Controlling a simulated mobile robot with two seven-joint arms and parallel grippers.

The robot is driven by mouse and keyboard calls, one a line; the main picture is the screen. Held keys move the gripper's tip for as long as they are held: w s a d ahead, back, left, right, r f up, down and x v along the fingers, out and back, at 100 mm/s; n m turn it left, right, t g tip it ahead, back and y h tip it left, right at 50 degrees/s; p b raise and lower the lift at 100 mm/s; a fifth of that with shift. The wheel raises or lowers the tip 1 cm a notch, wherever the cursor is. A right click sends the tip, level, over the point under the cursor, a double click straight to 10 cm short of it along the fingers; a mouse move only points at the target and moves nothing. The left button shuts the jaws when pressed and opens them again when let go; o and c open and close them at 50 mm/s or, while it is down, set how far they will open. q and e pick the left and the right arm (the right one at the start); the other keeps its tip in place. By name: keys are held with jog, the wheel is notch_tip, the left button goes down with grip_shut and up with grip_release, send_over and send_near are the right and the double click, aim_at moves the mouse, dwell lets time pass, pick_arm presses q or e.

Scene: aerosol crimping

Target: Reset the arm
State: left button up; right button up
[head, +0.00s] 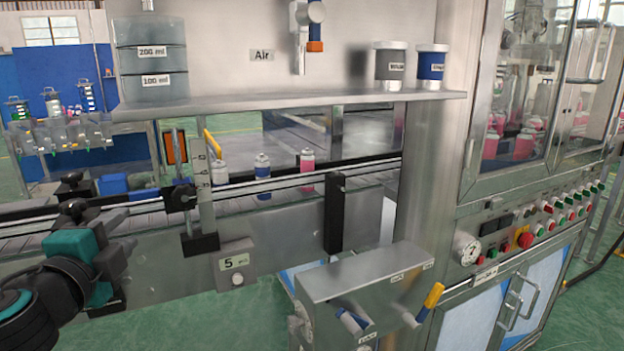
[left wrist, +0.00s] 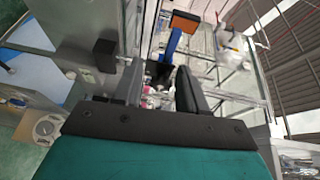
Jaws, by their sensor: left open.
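My left arm comes in from the lower left of the head view, in black and teal. My left gripper (head: 118,256) is in front of the conveyor's left part. In the left wrist view its two dark fingers (left wrist: 158,80) stand apart with no object held between them. My right gripper does not show in either view.
A conveyor (head: 290,187) carries several small cans, with a pink one (head: 307,159) at right. A metal shelf (head: 290,104) above holds two jars. A box with levers (head: 365,285) stands at front centre. A control cabinet (head: 520,240) fills the right side.

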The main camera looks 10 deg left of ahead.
pick_arm(q)
jog(key=s+d+f+n+g+h+p, duration=0.2)
jog(key=d+f+n, duration=0.1)
jog(key=f, duration=0.6)
jog(key=s+d+f+n+g+h+p, duration=0.2)
jog(key=d+f+n+p, duration=0.15)
jog(key=f, duration=0.55)
jog(key=s+d+f+n+g+p, duration=0.2)
jog(key=s+d+f+n, duration=0.4)
jog(key=s+f, duration=0.5)
jog(key=d, duration=0.2)
jog(key=shift+s+d+n+p, duration=0.3)
jog(key=shift+d+n+p, duration=0.05)
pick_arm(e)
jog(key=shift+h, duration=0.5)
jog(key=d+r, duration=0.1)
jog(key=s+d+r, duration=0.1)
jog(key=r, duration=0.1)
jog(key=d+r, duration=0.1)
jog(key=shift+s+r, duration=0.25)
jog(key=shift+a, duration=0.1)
